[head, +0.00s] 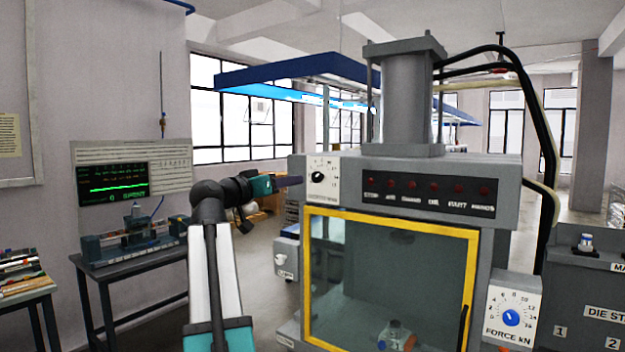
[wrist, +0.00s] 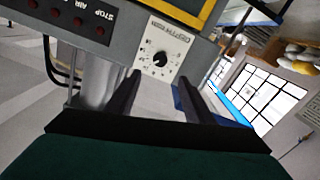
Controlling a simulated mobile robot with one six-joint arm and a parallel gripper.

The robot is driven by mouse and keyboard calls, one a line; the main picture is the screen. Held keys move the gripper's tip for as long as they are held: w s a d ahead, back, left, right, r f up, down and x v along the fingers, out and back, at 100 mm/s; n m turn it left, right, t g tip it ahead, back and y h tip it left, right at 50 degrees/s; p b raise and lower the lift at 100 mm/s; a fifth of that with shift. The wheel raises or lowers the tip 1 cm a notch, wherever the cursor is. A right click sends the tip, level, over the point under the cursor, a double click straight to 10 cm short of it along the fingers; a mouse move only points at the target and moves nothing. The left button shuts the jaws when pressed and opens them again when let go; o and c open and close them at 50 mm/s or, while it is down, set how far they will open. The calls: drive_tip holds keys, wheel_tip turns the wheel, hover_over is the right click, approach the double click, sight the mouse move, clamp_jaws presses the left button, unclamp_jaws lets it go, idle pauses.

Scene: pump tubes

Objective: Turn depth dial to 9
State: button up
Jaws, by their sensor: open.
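The depth dial (head: 318,177) is a black knob on a white scale plate at the upper left of the grey press. It also shows in the wrist view (wrist: 159,59), upper middle, just beyond my fingertips. Its numbers and exact setting are too small to read. My gripper (head: 295,181) is left of the plate in the head view and points toward it. In the wrist view my gripper (wrist: 159,78) is open, with two dark fingers apart and nothing between them. The fingertips lie near the plate's lower edge, with the knob apart from them.
The press (head: 465,167) has a row of red buttons beside the dial and a yellow-framed window (head: 390,212) below. A blue force dial (head: 511,317) is at lower right. A bench with a green-trace monitor (head: 113,182) stands left. Open floor lies between.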

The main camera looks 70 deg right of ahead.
sight(315, 177)
drive_tip(key=shift+d, duration=0.15)
drive_tip(key=p+x, duration=0.4)
drive_tip(key=x, duration=0.8)
drive_tip(key=shift+d, duration=0.1)
drive_tip(key=shift+s+d+p, duration=0.2)
drive_tip(key=shift+d+p, duration=0.2)
drive_tip(key=shift+d, duration=0.25)
drive_tip(key=c, duration=0.9)
drive_tip(key=shift+s+a+f, duration=0.1)
drive_tip(key=shift+a, duration=0.05)
drive_tip(key=shift+c, duration=0.7)
